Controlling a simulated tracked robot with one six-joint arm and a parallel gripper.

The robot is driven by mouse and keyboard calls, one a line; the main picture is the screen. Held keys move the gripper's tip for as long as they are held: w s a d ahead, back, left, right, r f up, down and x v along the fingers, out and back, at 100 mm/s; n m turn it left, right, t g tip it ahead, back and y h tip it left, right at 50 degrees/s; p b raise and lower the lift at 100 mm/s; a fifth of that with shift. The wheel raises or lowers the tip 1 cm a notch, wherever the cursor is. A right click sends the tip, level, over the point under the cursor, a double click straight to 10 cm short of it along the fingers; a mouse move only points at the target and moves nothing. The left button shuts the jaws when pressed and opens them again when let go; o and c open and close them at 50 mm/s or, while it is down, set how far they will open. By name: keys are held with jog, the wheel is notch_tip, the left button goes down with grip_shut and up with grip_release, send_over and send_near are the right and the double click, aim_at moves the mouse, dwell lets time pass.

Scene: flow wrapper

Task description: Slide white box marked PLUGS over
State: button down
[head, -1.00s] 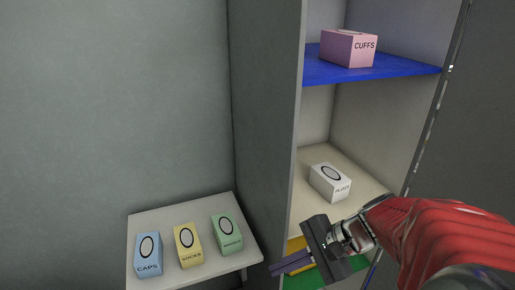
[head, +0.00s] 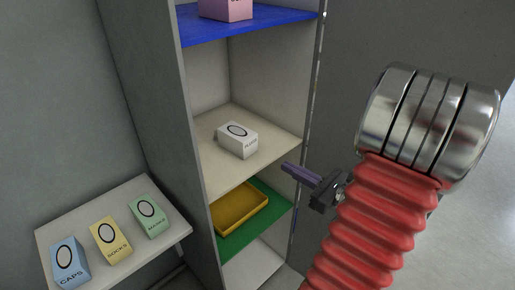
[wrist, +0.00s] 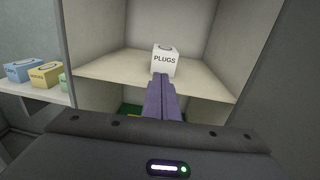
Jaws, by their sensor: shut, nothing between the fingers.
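The white box marked PLUGS (head: 238,140) sits on the beige middle shelf (head: 268,128) of the cabinet, with an oval on its top. In the wrist view the box (wrist: 165,60) stands straight ahead, its label facing me. My gripper (head: 288,169) is shut and empty, its purple fingers outside the cabinet near the shelf's right front edge. In the wrist view the gripper's fingertips (wrist: 160,78) overlap the lower edge of the box in the picture; a gap between them shows in the head view.
A blue shelf (head: 250,27) above holds a pink box (head: 226,9). A green shelf (head: 262,222) below holds a yellow tray (head: 240,208). A side table (head: 105,206) at left carries blue CAPS (head: 69,264), yellow SOCKS (head: 111,241) and green (head: 148,217) boxes. The beige shelf has free room around the PLUGS box.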

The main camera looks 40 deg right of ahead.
aim_at(251, 143)
jog(key=shift+s+d+m+h, duration=0.25)
jog(key=shift+d+m+h, duration=0.05)
jog(key=shift+d, duration=0.1)
jog(key=shift+w, duration=0.15)
jog(key=shift+w+a, duration=0.2)
jog(key=shift+w, duration=2.1)
jog(key=shift+w+a, duration=0.15)
jog(key=shift+w, duration=2.15)
jog(key=shift+w+a, duration=0.2)
jog(key=shift+w, duration=2.1)
